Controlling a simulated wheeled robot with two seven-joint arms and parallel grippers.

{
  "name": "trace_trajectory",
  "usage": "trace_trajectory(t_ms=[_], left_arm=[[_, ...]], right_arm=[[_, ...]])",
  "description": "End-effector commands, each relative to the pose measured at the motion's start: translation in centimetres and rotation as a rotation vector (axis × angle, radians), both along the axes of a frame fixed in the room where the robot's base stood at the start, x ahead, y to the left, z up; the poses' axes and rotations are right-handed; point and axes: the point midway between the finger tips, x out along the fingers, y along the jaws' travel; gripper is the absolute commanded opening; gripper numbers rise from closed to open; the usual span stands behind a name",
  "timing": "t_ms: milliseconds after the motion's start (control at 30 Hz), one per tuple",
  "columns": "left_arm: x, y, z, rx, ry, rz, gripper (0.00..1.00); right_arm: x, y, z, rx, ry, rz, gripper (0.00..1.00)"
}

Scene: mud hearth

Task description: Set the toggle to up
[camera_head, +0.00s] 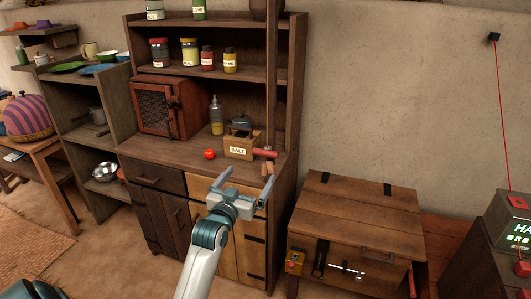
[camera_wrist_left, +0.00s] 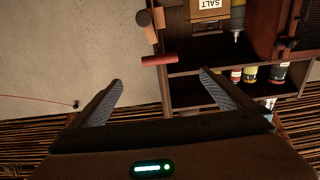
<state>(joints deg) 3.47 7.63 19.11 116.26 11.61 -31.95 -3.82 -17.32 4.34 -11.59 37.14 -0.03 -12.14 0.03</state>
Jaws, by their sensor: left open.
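My left gripper (camera_head: 246,180) is open and empty in front of the hutch's counter edge. Its two spread fingers also show in the left wrist view (camera_wrist_left: 160,80). Beyond the fingertips a red cylinder (camera_head: 265,153) sticks out by the hutch's right post, beside brown wooden pieces (camera_head: 269,168); the red cylinder also shows in the left wrist view (camera_wrist_left: 159,60). An orange-yellow box (camera_head: 295,261) with small fittings sits on the front of the low wooden chest. I cannot tell for certain which fitting is the toggle or its position. My right gripper is not in view.
The hutch counter holds a salt box (camera_head: 241,147), a red tomato (camera_head: 210,154) and a bottle (camera_head: 216,115). A box with a green display (camera_head: 519,236) stands at far right.

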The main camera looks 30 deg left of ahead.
Motion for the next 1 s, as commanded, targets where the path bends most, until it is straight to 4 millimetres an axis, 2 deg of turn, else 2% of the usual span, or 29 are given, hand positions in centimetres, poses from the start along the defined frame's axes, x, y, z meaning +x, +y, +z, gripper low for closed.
trace_trajectory(t_ms=[200,700,1000], left_arm=[[3.3,0.8,0.3,-0.002,0.000,0.000,1.00],[11.3,2.7,0.2,-0.001,0.001,0.000,1.00],[14.4,3.5,0.1,0.001,0.001,0.000,1.00]], right_arm=[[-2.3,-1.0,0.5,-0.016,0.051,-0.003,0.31],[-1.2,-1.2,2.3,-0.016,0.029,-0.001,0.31],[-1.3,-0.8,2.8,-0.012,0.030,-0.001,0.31]])
